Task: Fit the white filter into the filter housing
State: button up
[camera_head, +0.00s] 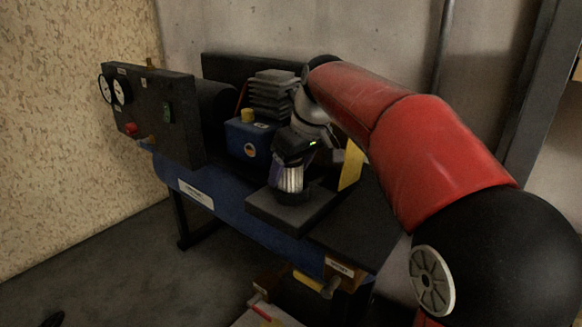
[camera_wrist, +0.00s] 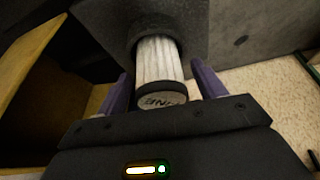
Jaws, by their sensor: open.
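The white filter (camera_head: 291,179) is a pleated cylinder standing upright in the round black filter housing (camera_head: 293,195) on a dark block. My gripper (camera_head: 296,168) is above the housing, around the filter's upper part. In the wrist view my gripper's purple fingers (camera_wrist: 162,88) stand on either side of the filter, with gaps to it. They are open.
A compressor with a blue tank (camera_head: 205,203), a blue pump box (camera_head: 250,140) and a dark gauge panel (camera_head: 150,112) surrounds the housing to the left and behind. A yellow plate (camera_head: 351,165) stands close on the right. Open floor (camera_head: 100,260) lies front left.

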jog(key=p+v, duration=0.3)
jog(key=v, duration=0.9)
jog(key=s+d+f+m+t+h, duration=0.1)
jog(key=s+d+f+m, duration=0.3)
jog(key=s+f, duration=0.6)
jog(key=s+d+f+m+t+h, duration=0.1)
jog(key=s+d+f+m, duration=0.4)
jog(key=s, duration=0.8)
jog(key=d+f+h, duration=0.1)
jog(key=d+f, duration=0.2)
jog(key=f, duration=0.1)
jog(key=shift+s+f, duration=0.25)
jog(key=shift+f, duration=0.1)
jog(key=shift+d, duration=0.1)
notch_tip(320, 180, up, 7)
jog(key=p, duration=0.7)
jog(key=shift+p, duration=0.3)
jog(key=shift+r, duration=0.2)
